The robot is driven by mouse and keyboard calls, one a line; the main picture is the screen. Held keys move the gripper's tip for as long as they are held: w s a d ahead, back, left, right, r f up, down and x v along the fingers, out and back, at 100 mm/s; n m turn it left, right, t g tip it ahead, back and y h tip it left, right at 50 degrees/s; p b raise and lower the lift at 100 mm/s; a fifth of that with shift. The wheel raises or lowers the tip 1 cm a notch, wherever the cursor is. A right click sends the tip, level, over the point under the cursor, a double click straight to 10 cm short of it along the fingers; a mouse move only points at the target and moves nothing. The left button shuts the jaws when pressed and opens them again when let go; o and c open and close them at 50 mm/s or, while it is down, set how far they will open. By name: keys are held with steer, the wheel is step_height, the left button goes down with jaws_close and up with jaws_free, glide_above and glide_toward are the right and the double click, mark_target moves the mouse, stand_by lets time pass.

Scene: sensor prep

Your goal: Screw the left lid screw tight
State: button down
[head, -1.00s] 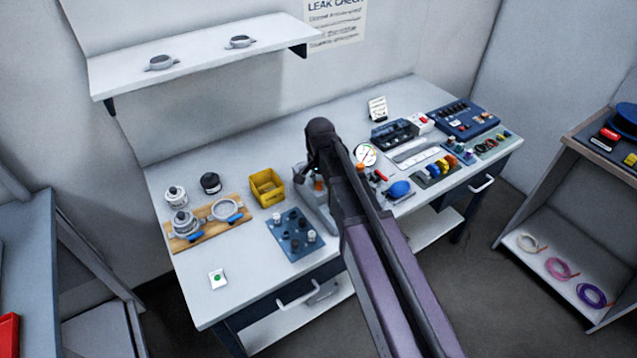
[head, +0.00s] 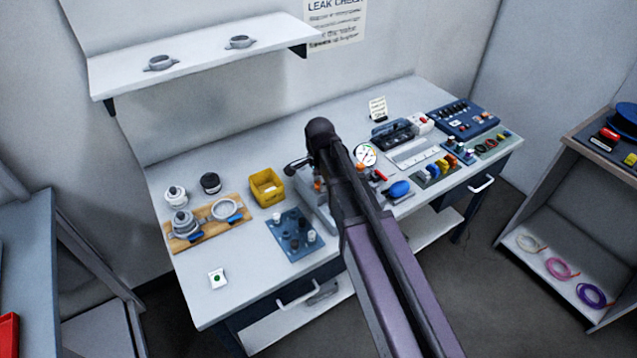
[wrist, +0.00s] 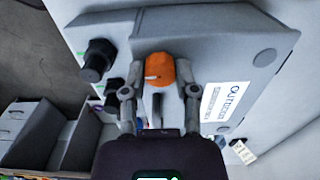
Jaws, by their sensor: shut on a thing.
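In the wrist view an orange knob-like screw head (wrist: 160,68) with a small white mark stands at the edge of a grey box (wrist: 215,40). My gripper (wrist: 161,88) has a fingertip on each side of the orange head and is shut on it. The box has a white label reading "OUTDO…" (wrist: 223,105). In the head view the grey box (head: 317,212) is mostly hidden behind my arm, and my gripper's grip cannot be made out there. How deep the screw sits is not visible.
Two black round fittings (wrist: 98,60) project from the box's left side. On the bench stand a yellow bin (head: 267,187), a blue mat with small parts (head: 290,245) and a wooden board with metal fittings (head: 205,230). The bench's front left is mostly clear.

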steer(key=shift+s, duration=0.2)
steer(key=shift+c, duration=1.9)
jaws_free()
steer(key=shift+w+r, duration=0.15)
